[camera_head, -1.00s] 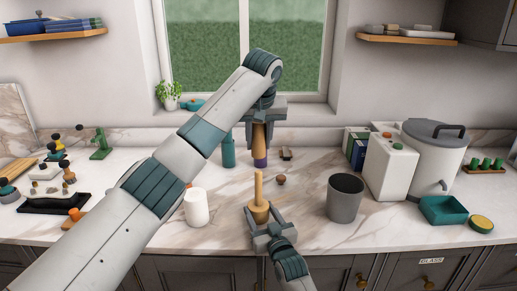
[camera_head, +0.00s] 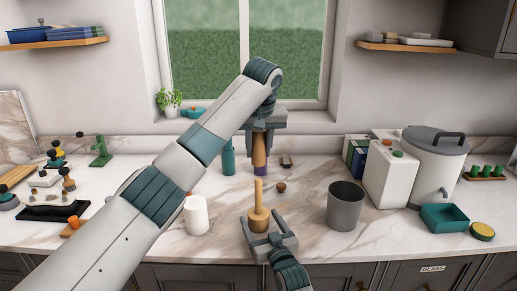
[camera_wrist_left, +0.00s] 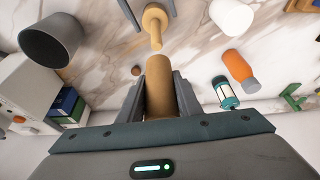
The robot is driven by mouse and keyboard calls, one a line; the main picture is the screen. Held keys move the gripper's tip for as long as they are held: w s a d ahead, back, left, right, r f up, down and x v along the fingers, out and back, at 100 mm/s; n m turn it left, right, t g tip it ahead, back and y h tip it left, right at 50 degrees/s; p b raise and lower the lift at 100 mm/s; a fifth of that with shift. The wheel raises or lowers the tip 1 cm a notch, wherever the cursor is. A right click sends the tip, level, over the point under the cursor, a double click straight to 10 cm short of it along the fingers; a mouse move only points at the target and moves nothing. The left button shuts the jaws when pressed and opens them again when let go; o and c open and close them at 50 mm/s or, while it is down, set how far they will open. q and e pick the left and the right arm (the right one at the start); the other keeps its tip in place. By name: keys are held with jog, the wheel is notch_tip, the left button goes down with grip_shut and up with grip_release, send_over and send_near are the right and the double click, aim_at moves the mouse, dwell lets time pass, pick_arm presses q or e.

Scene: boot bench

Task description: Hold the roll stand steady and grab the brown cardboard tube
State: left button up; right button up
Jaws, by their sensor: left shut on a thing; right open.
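The brown cardboard tube (camera_head: 259,151) is held upright in my left gripper (camera_head: 261,136), over the back of the counter. The left wrist view shows the tube (camera_wrist_left: 160,88) between both fingers (camera_wrist_left: 160,100). The roll stand (camera_head: 258,216), a wooden base with an upright peg, stands in front of it; its peg also shows in the left wrist view (camera_wrist_left: 156,27). The tube is apart from the peg. My right gripper (camera_head: 267,228) is open low at the stand's base, with a finger on either side; whether they touch cannot be told.
A grey bin (camera_head: 345,206) stands right of the stand, a white cylinder (camera_head: 196,215) left of it. A small brown knob (camera_head: 280,187) lies behind. A teal bottle (camera_head: 227,157) is left of the tube. A purple thing (camera_head: 260,169) shows below the tube.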

jog(key=v, duration=1.1)
jog(key=shift+s+d, duration=0.15)
jog(key=shift+s, duration=0.1)
